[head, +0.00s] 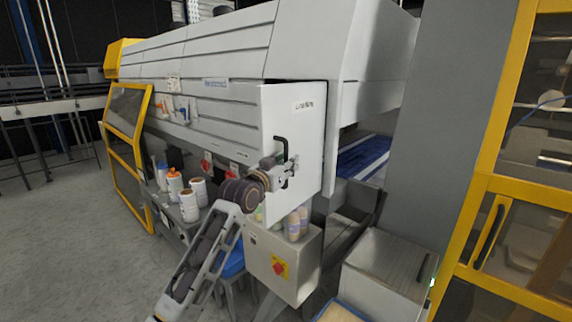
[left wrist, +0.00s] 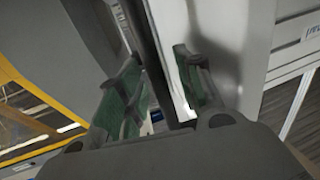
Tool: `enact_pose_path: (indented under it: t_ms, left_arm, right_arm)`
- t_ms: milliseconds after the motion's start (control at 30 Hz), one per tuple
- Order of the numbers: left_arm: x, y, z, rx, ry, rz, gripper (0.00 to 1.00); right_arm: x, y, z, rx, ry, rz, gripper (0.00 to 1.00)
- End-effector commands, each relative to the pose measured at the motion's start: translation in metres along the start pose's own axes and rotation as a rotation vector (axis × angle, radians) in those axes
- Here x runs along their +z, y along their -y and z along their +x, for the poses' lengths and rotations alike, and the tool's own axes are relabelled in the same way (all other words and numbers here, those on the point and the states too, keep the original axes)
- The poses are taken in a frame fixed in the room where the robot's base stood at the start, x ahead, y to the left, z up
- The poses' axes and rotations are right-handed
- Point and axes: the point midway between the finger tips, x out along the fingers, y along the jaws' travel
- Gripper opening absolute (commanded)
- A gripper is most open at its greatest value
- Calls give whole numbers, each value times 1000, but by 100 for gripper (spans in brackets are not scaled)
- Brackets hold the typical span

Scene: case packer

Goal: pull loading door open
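The loading door (head: 309,140) is a white panel at the near end of the grey machine, with a black upright bar handle (head: 281,146). The door stands out from the machine's side, and an opening shows to its right. My left gripper (head: 288,170) is at the lower part of the handle in the head view. In the left wrist view, the dark handle bar (left wrist: 150,60) runs between the two fingers of my left gripper (left wrist: 160,85). The fingers look apart, with a pale strip showing between the bar and the right finger. My right gripper is not in view.
A grey control box (head: 284,262) with a red switch is below the door. White bottles (head: 188,205) stand along the machine's side at left. A grey cabinet (head: 385,268) and yellow-framed guard (head: 490,200) are at right. Open floor (head: 55,240) lies at left.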

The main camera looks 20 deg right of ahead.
Motion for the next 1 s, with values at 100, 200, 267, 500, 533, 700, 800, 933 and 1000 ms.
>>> enact_pose_path:
  t_ms: [100, 200, 267, 500, 533, 700, 800, 933, 1000]
  left_arm:
    - [1, 0, 0, 0, 1, -1, 35]
    - [1, 0, -2, 0, 1, -1, 35]
    - [1, 0, -4, 0, 1, -1, 35]
    - [1, 1, -17, -1, 1, -1, 35]
    - [2, 1, -19, -1, 2, -1, 35]
    - [1, 0, -33, -1, 1, 0, 35]
    - [1, 1, -41, -1, 1, 0, 35]
    - [1, 1, -53, -1, 1, 0, 35]
    - [1, 1, -59, -1, 1, 0, 35]
  right_arm:
    - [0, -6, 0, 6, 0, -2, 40]
    - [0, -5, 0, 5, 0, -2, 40]
    - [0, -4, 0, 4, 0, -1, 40]
    - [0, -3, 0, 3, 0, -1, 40]
    - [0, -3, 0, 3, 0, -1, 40]
    - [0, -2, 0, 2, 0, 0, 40]
    - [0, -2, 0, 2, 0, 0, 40]
    - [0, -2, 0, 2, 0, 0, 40]
    - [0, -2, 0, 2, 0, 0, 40]
